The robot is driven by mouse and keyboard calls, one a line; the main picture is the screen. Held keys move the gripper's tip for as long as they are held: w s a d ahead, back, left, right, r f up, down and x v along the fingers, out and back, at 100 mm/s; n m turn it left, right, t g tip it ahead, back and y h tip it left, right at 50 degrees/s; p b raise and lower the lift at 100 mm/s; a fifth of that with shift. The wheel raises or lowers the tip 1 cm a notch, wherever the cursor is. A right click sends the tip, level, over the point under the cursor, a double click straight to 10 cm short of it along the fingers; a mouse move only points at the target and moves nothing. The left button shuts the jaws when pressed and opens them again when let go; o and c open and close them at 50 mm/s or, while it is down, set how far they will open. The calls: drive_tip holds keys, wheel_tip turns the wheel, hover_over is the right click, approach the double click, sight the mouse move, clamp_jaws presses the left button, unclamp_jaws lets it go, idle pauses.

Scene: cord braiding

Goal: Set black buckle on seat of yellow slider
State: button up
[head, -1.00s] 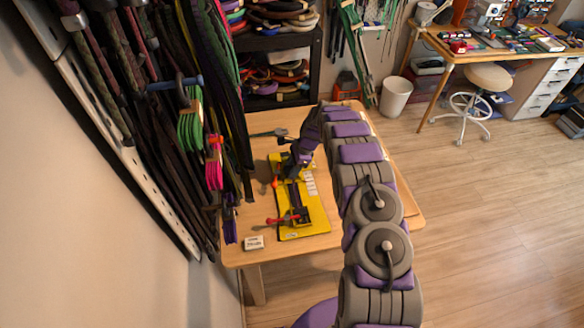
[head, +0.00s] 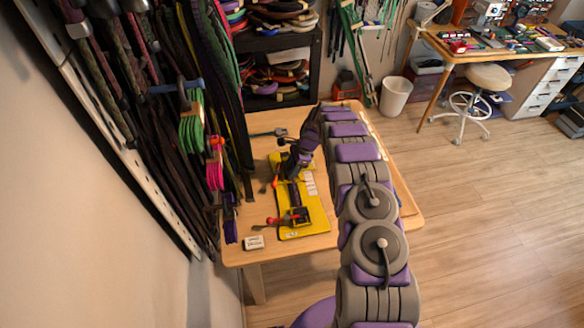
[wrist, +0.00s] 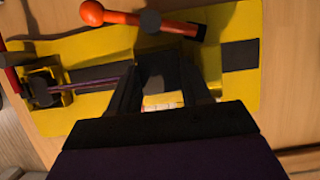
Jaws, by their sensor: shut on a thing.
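A yellow board (head: 316,222) lies on the wooden table, with a dark strip along its middle. The wrist view shows the board (wrist: 215,30) close below my gripper. My gripper (wrist: 158,68) is shut on a small dark thing between its fingertips, taken as the black buckle; its outline blends with the fingers. In the head view my gripper (head: 292,168) is over the far part of the board and hides what lies under it. A small yellow block with a dark top (wrist: 48,86) stands at the board's left in the wrist view; I cannot tell if it is the slider.
An orange-knobbed lever (wrist: 135,19) lies close beyond my fingertips. A purple cord (wrist: 95,84) runs toward the small block. A red-handled lever (head: 283,219) is at the board's near end. A white label card (head: 254,242) lies near the table's front left corner.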

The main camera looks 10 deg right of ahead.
idle(0.4)
drive_tip(key=o, duration=1.1)
drive_tip(key=shift+r, duration=0.1)
